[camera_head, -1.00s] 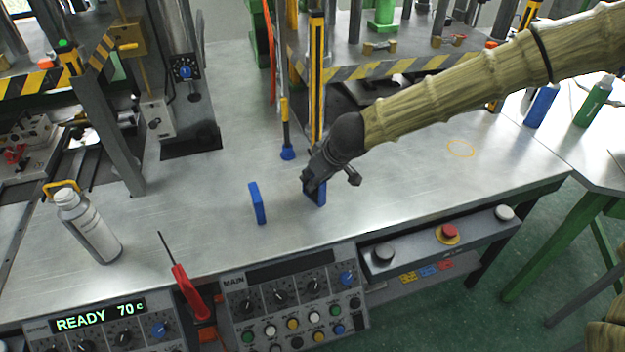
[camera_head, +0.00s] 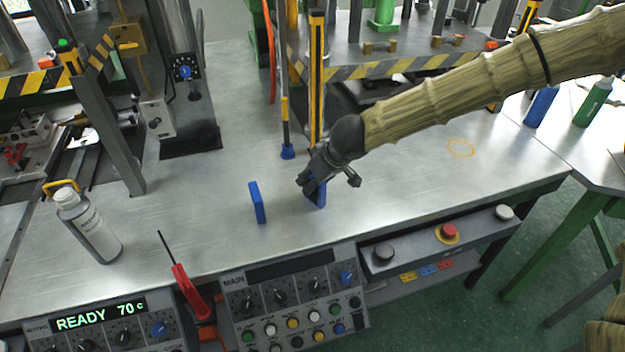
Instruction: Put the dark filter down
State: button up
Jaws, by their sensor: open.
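My gripper (camera_head: 309,187) is open above the metal bench, at the upright blue piece (camera_head: 319,198) on the right. Its dark fingers cover part of that piece, and I cannot tell if they touch it. A second upright blue piece (camera_head: 257,203) stands a short way to the left, clear of the gripper. I cannot make out a separate dark filter; it may be one of these pieces or hidden behind the fingers.
A white bottle (camera_head: 88,228) stands at the left. A red-handled screwdriver (camera_head: 188,290) is at the front edge by the control panel (camera_head: 290,308). A yellow-black post (camera_head: 316,85) rises behind the gripper. The bench around the yellow ring (camera_head: 460,148) is clear.

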jog(key=p+v, duration=0.1)
jog(key=v, duration=1.1)
jog(key=shift+p, duration=0.35)
